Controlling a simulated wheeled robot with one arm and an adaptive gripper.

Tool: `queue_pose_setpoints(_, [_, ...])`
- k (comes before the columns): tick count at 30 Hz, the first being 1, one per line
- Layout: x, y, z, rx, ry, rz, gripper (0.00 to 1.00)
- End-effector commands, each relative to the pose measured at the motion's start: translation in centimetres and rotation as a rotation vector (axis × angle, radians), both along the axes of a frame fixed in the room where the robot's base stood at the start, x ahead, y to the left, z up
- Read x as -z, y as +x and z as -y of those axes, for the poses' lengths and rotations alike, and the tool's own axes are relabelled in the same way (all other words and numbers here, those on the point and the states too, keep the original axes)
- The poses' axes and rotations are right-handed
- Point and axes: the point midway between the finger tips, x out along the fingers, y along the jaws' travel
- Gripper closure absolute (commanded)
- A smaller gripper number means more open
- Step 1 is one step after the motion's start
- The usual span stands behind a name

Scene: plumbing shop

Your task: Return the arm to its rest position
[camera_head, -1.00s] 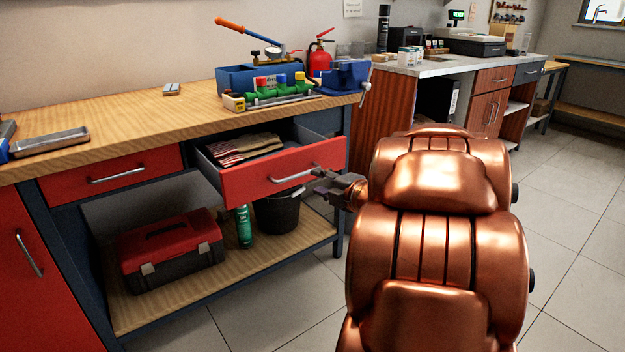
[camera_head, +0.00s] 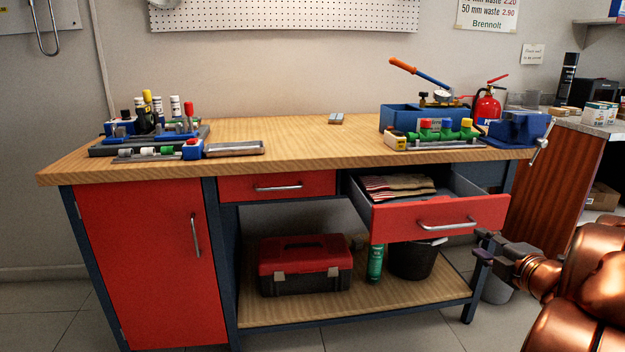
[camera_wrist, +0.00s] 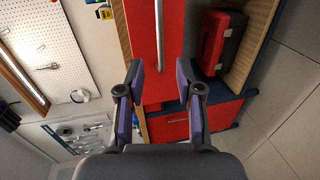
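My gripper (camera_head: 482,246) is at the right of the head view, just beyond the lower right corner of the open red drawer (camera_head: 390,221). It is apart from the drawer's silver handle (camera_head: 447,225). In the wrist view my gripper (camera_wrist: 160,75) has its two purple-padded fingers spread, with nothing held between them. The red drawer front and its handle (camera_wrist: 160,40) show beyond the fingertips. My copper arm fills the lower right of the head view. The drawer stands pulled out, with folded cloths (camera_head: 398,187) inside.
The wooden workbench (camera_head: 290,135) carries a blue vise (camera_head: 518,130), a blue toolbox and fittings. A red toolbox (camera_head: 304,262), a green can (camera_head: 375,263) and a black bucket (camera_head: 412,262) stand on the lower shelf (camera_head: 330,310). A wooden-sided counter (camera_head: 555,190) is behind my arm.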

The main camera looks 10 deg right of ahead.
Motion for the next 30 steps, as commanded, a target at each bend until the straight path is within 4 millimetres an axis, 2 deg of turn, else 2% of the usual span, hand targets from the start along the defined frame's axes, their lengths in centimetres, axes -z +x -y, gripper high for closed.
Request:
queue_pose_setpoints(5, [-3.0,0.7,0.6,0.092,0.028,-0.030,0.64])
queue_pose_setpoints(9, [-6.1,0.9,1.5,0.237,0.093,-0.072,0.64])
queue_pose_setpoints(17, [-10.1,-0.8,1.7,0.515,0.272,-0.156,0.64])
queue_pose_setpoints(23, [-12.1,-3.5,-0.2,0.711,0.445,-0.237,0.64])
queue_pose_setpoints(26, [-12.5,-5.2,-1.9,0.804,0.539,-0.295,0.64])
queue_pose_setpoints(30, [-13.1,-8.0,-5.1,0.922,0.667,-0.390,0.64])
